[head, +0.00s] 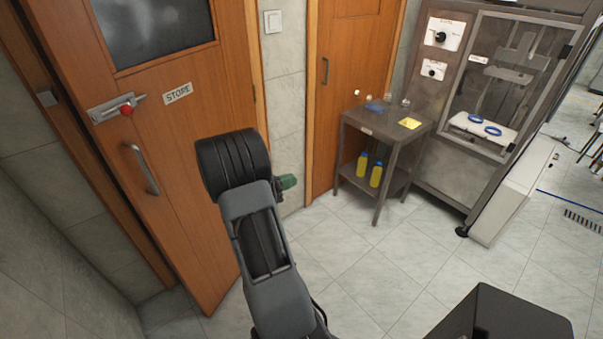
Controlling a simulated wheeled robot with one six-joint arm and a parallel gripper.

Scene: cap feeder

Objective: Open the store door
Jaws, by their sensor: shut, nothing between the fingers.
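The store door (187,140) is a wooden door with a dark window at the top and a STORE sign (178,93), at the left of the head view. Its bolt (117,108) has a red knob and lies clear of the small metal keeper (46,98) on the left frame. A grey bar handle (142,169) sits below the bolt. The door's lower left corner seems to stand a little out from the frame; how far is hard to tell. My arm rises in front of the door's right side, apart from the handle. My gripper's fingers are not visible.
A second wooden door (353,70) stands right of a tiled wall with a light switch (273,21). A small metal table (387,130) holds small items and yellow bottles (376,175). A grey machine (440,100) is further right. The tiled floor (370,270) between is open.

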